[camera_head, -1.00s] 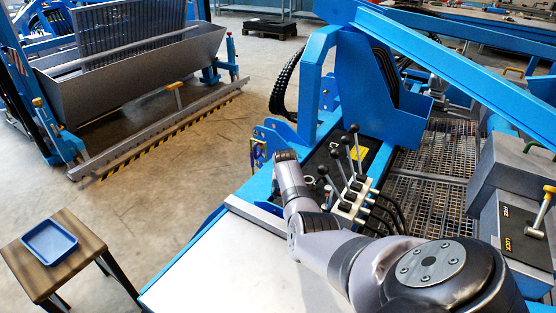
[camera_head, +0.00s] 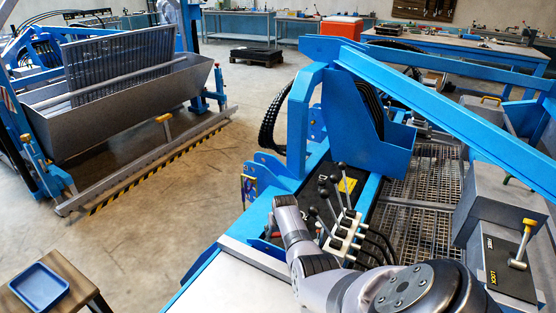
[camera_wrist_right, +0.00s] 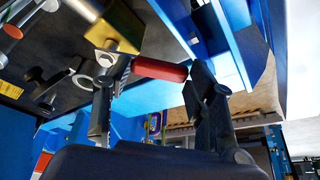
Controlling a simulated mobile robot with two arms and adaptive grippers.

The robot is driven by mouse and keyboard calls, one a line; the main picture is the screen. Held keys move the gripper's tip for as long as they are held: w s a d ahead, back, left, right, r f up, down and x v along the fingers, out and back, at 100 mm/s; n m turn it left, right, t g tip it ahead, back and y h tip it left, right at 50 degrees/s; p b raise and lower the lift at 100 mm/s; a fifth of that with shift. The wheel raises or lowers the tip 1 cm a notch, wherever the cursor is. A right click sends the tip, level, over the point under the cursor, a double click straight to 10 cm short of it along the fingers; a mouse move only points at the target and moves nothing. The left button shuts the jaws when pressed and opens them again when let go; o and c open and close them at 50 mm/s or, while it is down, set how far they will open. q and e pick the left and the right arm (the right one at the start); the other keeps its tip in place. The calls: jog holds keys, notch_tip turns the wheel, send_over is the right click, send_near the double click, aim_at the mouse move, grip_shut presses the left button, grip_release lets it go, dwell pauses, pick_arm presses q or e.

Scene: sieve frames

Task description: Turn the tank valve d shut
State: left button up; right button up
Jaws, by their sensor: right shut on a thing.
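In the right wrist view a valve with a yellow block (camera_wrist_right: 112,27) and a red handle (camera_wrist_right: 160,69) is fixed to a dark panel. The red handle lies crosswise between the fingers of my right gripper (camera_wrist_right: 156,72), which is shut on it. No letter marking is readable on the valve. In the head view my right arm (camera_head: 330,262) reaches to the panel beside the lever bank, and its wrist hides the fingertips. A small red part (camera_head: 274,235) shows just left of the wrist. My left gripper is out of view.
Several black-knobbed levers (camera_head: 340,205) stand close to the right of my wrist. A blue beam (camera_head: 450,115) crosses above the metal grating (camera_head: 418,205). A stool (camera_head: 75,270) with a blue tray (camera_head: 38,288) stands at lower left. The floor between machines is clear.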

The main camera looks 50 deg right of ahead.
jog(key=shift+s+a+f+n+y+p, duration=0.1)
jog(key=shift+s+a+n+y+p, duration=0.35)
jog(key=shift+n+p, duration=0.4)
jog(key=shift+s+n, duration=0.1)
jog(key=shift+n, duration=0.15)
jog(key=o, duration=1.4)
jog(key=shift+d, duration=0.1)
jog(key=shift+d, duration=0.1)
jog(key=shift+s+r+t, duration=0.1)
jog(key=shift+r+t, duration=0.2)
jog(key=shift+r, duration=0.2)
jog(key=v, duration=1.1)
